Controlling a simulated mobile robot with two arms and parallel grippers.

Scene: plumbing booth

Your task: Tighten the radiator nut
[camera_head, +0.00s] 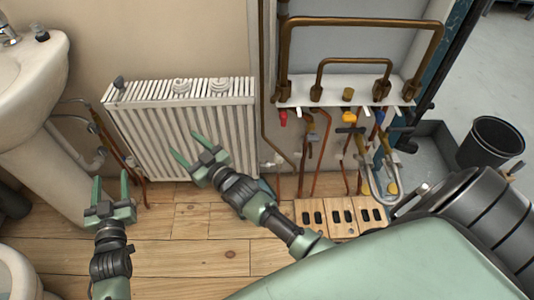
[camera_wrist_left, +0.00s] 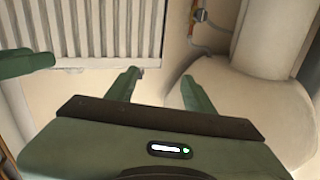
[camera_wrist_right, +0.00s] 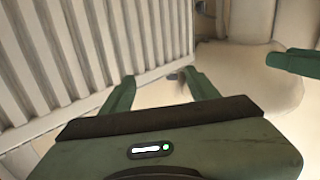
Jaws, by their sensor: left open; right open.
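The white ribbed radiator (camera_head: 238,122) hangs on the beige wall in the head view. A pale valve fitting (camera_head: 268,163) sits by its lower right corner. The radiator nut itself is too small to make out surely. My left gripper (camera_head: 110,180) is open and empty, left of the radiator's lower part, near the sink pedestal. My right gripper (camera_head: 185,145) is open and empty in front of the radiator's middle, overlapping its fins in the picture. The radiator shows beside both grippers in the left wrist view (camera_wrist_left: 100,25) and the right wrist view (camera_wrist_right: 60,60).
A sink pedestal (camera_head: 45,165) stands at left, with pipes (camera_head: 105,140) between it and the radiator. Copper pipes and valves (camera_head: 345,120) fill the right-hand panel. A slotted wooden block (camera_head: 340,217) stands on the floor below. A black bucket (camera_head: 490,143) is at far right.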

